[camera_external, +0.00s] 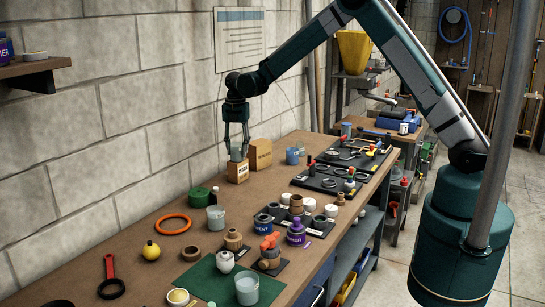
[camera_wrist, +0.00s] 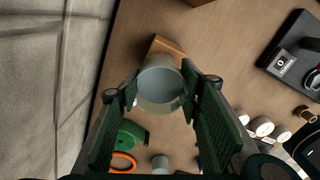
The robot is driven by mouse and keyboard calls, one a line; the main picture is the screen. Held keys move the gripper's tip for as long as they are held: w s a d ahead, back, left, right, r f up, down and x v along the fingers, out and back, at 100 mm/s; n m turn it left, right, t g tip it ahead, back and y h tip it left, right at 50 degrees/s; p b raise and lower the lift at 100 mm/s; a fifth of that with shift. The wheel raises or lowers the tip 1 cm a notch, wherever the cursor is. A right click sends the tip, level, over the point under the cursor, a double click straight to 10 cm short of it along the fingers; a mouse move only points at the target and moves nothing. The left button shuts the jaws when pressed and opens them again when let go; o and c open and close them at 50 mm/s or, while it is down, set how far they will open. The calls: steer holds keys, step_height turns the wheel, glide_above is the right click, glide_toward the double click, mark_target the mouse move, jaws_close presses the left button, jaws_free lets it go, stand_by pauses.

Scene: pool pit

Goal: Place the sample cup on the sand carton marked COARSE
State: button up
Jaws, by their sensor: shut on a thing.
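My gripper (camera_external: 237,138) points down near the wall, its fingers shut on a pale translucent sample cup (camera_external: 236,153). In the wrist view the cup (camera_wrist: 160,88) sits upright between the two green finger pads (camera_wrist: 160,80). A small tan carton (camera_external: 238,174) with a pale label stands directly below the cup. The wrist view shows part of this carton (camera_wrist: 168,45) behind the cup; the cup hides the rest. I cannot tell whether the cup touches the carton's top. A second, browner carton (camera_external: 260,155) with dark lettering stands just behind it. Neither marking is readable.
An orange ring (camera_external: 173,224) lies nearer. A blue cup (camera_external: 292,156) and black tool trays (camera_external: 328,180) are to the right. The block wall is close on the left.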

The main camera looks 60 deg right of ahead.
steer(key=o, duration=1)
steer(key=shift+c, duration=0.2)
steer(key=shift+r, duration=0.15)
step_height(320, 180, up, 12)
stand_by(0.5)
